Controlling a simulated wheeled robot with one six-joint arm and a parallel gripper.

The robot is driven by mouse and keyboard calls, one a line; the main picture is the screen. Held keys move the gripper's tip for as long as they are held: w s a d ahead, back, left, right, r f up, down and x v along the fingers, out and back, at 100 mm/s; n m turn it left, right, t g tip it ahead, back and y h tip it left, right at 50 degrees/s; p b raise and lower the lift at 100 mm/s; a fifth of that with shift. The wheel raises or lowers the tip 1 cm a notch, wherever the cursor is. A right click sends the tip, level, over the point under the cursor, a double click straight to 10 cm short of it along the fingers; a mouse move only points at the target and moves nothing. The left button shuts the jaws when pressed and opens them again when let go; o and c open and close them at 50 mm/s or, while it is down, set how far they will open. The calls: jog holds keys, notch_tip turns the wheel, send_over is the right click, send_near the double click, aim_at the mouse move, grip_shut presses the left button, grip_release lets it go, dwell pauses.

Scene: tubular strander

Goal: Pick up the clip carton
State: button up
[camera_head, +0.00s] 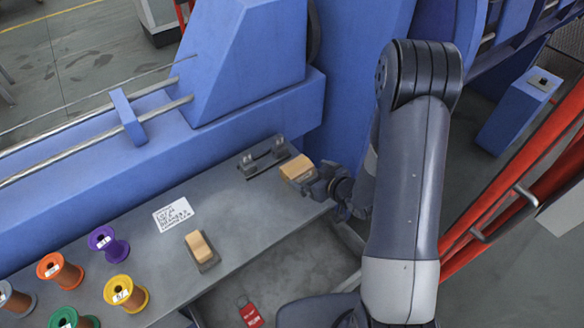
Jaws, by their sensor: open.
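A small tan box (297,168), which looks like the clip carton, is near the right end of the grey bench. My gripper (310,184) is at its lower right side, with the fingertips close to or touching the box. The jaws are open. Whether both fingers straddle the box cannot be told from this angle. A second tan block (200,246) with a dark grey base lies on the bench further left, apart from my gripper.
A metal bracket (263,158) is fixed to the bench just left of the box. Several coloured spools, including a purple one (108,244), stand at the left. A white label sheet (173,214) lies mid-bench. Blue machine housing (245,60) rises behind. A red tag (250,315) shows below.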

aim_at(298, 167)
jog(key=p+x, duration=0.1)
jog(key=x, duration=0.6)
jog(key=shift+w+a, duration=0.15)
jog(key=shift+w, duration=0.1)
jog(key=c, duration=1.1)
jog(key=shift+c, duration=0.3)
jog(key=shift+r, duration=0.2)
